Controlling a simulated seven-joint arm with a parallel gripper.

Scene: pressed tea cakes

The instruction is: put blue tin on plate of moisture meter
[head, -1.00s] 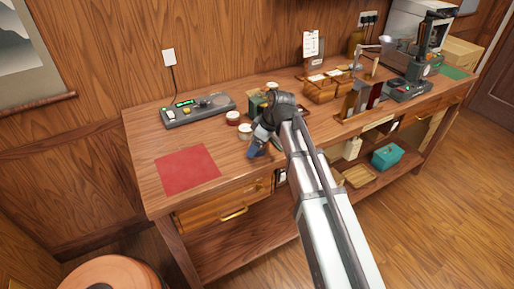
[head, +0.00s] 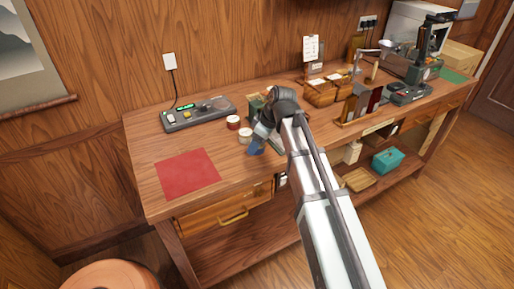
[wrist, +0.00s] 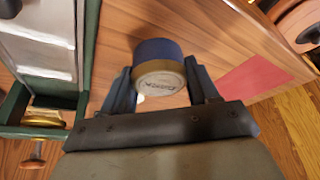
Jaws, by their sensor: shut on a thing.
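The blue tin (wrist: 157,50) shows in the wrist view with its blue side and a paler, lettered end facing the camera. My gripper (wrist: 162,78) is shut on it, with one dark finger on each side. In the head view my gripper (head: 257,144) is over the bench, just right of two small tins, and I cannot clearly make out the held tin there. The moisture meter (head: 178,120) lies at the back left of the bench with a lit green display.
A red-sided tin (head: 233,123) and a pale tin (head: 245,136) stand between my gripper and the meter. A red mat (head: 188,173) lies at the front left. Wooden boxes (head: 320,95) stand to the right.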

